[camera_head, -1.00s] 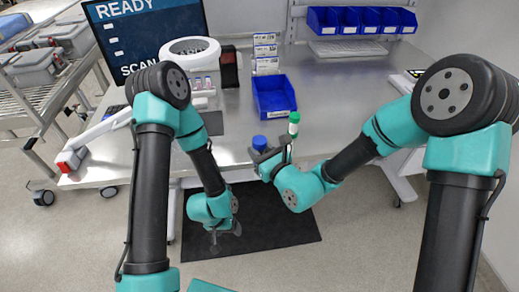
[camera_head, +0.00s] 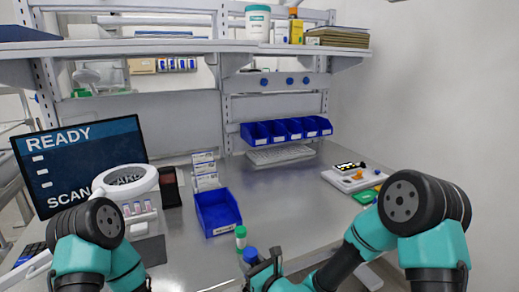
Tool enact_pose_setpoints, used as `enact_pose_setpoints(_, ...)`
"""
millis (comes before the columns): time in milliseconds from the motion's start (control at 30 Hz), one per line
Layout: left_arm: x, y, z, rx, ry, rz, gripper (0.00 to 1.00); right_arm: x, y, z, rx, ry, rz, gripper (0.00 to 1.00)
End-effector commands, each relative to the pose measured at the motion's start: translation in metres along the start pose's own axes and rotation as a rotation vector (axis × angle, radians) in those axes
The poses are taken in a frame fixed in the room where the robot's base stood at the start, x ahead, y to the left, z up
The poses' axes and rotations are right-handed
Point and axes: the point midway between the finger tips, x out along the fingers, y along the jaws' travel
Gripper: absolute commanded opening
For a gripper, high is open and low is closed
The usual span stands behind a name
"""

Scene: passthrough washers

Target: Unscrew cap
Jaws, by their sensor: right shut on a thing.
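A blue bin (camera_head: 218,212) stands behind the tube. A white ring-shaped device (camera_head: 126,180) and a screen reading READY (camera_head: 80,165) stand at the left. A row of blue bins (camera_head: 287,132) hangs at the back. The table's right middle (camera_head: 295,205) is clear.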

Motion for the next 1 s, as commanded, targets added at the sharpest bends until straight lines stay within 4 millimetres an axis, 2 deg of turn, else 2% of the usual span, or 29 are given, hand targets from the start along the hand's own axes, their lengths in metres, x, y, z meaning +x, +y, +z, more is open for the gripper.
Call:
enact_pose_setpoints(33,0.000,0.000,0.000,0.000,0.000,0.000,0.73,-0.006,-0.021,-0.003,0.001,0.000,-0.034,0.00)
enact_pose_setpoints(300,0.000,0.000,0.000,0.000,0.000,0.000,0.73,-0.044,-0.109,-0.016,-0.001,-0.002,-0.187,0.00)
enact_pose_setpoints(500,0.000,0.000,0.000,0.000,0.000,0.000,0.73,-0.080,-0.169,-0.027,-0.006,0.002,-0.297,0.00)
enact_pose_setpoints(600,0.000,0.000,0.000,0.000,0.000,0.000,0.73,-0.097,-0.191,-0.031,-0.010,0.003,-0.340,0.00)
enact_pose_setpoints(767,0.000,0.000,0.000,0.000,0.000,0.000,0.73,-0.113,-0.211,-0.035,-0.013,0.005,-0.381,0.00)
enact_pose_setpoints(1000,0.000,0.000,0.000,0.000,0.000,0.000,0.73,-0.116,-0.214,-0.036,-0.015,0.006,-0.388,0.00)
